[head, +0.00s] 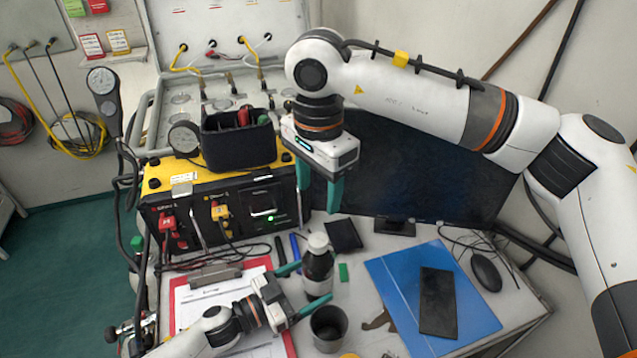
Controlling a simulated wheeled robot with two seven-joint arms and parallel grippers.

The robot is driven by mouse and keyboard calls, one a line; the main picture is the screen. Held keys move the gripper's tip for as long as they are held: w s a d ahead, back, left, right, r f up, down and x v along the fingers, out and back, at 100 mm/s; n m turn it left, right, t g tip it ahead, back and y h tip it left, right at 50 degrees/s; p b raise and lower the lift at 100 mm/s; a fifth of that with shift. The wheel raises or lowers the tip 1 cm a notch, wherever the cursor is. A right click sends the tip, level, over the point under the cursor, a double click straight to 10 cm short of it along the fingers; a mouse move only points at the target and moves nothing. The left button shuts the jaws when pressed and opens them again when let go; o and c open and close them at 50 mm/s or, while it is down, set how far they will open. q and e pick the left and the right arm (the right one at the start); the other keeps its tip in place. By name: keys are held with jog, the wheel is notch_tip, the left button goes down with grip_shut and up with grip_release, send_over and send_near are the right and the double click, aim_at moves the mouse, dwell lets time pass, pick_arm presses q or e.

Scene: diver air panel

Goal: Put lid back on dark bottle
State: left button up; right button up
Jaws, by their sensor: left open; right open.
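The dark bottle (317,284) stands upright on the desk, with a pale label on its side. A white lid (318,241) shows at the top of the bottle; I cannot tell if it is fully seated. My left gripper (316,280) is open, its green fingers on either side of the bottle; whether they touch it is unclear. My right gripper (319,211) is open and empty, pointing down, with its fingertips above the lid and apart from it.
A dark cup (328,328) stands just in front of the bottle. A blue folder (390,285) with a black phone (438,302) lies to the right, a red clipboard (180,300) to the left. The monitor (430,170) and yellow-black panel box (160,215) stand behind.

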pick_arm(q)
jog(key=b+v, duration=0.1)
jog(key=v, duration=0.7)
jog(key=shift+s+a+f, duration=0.1)
jog(key=shift+s+a, duration=0.2)
jog(key=shift+a, duration=0.2)
